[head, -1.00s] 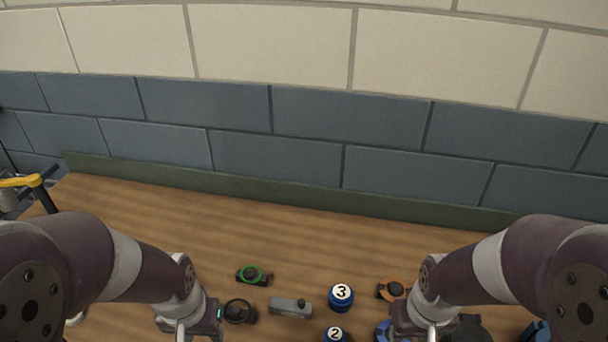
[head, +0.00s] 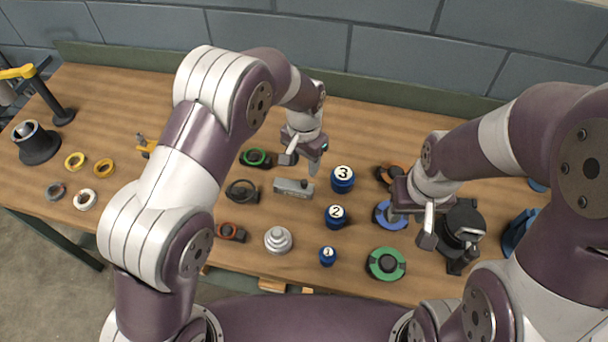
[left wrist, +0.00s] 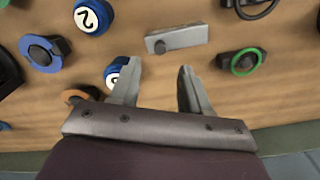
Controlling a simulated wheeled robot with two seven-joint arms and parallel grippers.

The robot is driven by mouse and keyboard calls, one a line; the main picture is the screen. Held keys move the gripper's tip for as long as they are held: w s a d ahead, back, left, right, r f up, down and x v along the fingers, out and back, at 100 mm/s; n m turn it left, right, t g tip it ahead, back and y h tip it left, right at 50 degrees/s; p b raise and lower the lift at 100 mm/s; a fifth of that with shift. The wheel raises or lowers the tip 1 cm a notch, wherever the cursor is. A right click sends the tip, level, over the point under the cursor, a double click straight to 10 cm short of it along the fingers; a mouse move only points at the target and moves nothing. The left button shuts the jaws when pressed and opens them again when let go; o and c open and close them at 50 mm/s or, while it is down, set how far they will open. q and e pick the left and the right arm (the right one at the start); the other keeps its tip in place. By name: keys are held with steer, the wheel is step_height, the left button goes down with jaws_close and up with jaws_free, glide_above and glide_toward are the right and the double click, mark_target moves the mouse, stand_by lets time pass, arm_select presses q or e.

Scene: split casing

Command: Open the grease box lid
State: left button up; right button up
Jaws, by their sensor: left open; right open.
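The grease box appears to be the small grey oblong box (head: 293,188) with a small dark knob, lying on the bench; its lid looks shut. It also shows in the left wrist view (left wrist: 176,38), just beyond my fingertips. My left gripper (head: 301,163) is open and empty, pointing down above and slightly behind the box, apart from it. Its two spread fingers show in the left wrist view (left wrist: 161,72). My right gripper (head: 425,228) is open, over the right side of the bench near a blue ring part (head: 388,216).
Blue numbered cylinders 3 (head: 342,178), 2 (head: 335,215) and 1 (head: 327,256) stand right of the box. A green ring part (head: 256,158) and a black ring part (head: 242,190) lie left of it. A silver stepped part (head: 278,239) is in front.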

mark_target(304, 181)
arm_select(q)
step_height(304, 181, down, 8)
steer(key=shift+w+r+p, duration=0.1)
steer(key=shift+r+p, duration=0.1)
steer(key=shift+p, duration=0.5)
jaws_close()
